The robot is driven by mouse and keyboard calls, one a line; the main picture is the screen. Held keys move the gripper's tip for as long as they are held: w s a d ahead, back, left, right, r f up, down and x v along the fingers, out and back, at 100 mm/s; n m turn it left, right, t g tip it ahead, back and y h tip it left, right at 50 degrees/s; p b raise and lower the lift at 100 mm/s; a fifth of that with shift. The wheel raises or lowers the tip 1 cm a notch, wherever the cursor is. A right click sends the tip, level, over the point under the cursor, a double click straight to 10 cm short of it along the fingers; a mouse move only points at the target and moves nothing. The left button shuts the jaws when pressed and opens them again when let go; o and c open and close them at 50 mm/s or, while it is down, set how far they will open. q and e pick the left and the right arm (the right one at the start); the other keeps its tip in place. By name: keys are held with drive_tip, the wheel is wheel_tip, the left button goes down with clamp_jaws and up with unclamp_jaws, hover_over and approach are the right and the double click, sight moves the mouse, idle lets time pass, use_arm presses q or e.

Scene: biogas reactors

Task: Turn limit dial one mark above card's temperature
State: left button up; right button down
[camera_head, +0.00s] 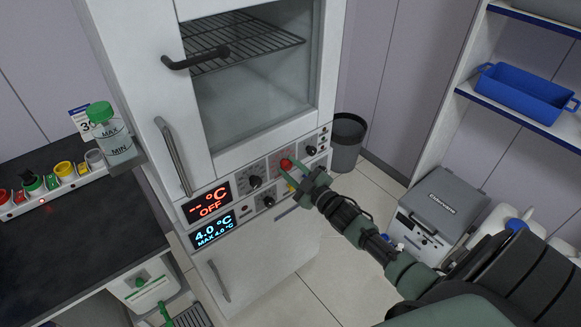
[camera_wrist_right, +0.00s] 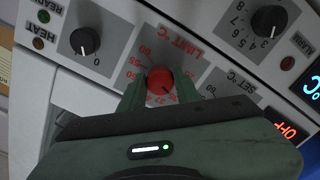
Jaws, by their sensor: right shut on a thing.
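The red limit dial (camera_head: 286,164) is on the control panel below the cabinet's glass door. In the right wrist view the red dial (camera_wrist_right: 160,80) sits under the red "LIMIT °C" lettering, with several scale numbers around it. My right gripper (camera_wrist_right: 160,92) has one finger on each side of the dial and is shut on it. The dial's exact pointer setting cannot be read. The card (camera_head: 80,118) stands behind the green-capped bottle (camera_head: 109,135); a "3" shows and the rest is partly hidden. My left gripper is not in view.
The red display (camera_head: 208,203) reads "-- °C OFF"; the blue one (camera_head: 213,231) reads 4.0 °C, MAX 4.0 °C. A grey bin (camera_head: 347,143) and grey-lidded box (camera_head: 444,203) stand at right.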

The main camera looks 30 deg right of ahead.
drive_tip(key=shift+m, duration=0.8)
drive_tip(key=c, duration=1)
unclamp_jaws()
drive_tip(key=shift+s+f, duration=0.1)
drive_tip(key=shift+s, duration=0.25)
drive_tip(key=s, duration=0.7)
drive_tip(key=shift+d+b, duration=0.3)
drive_tip(key=shift+b, duration=0.1)
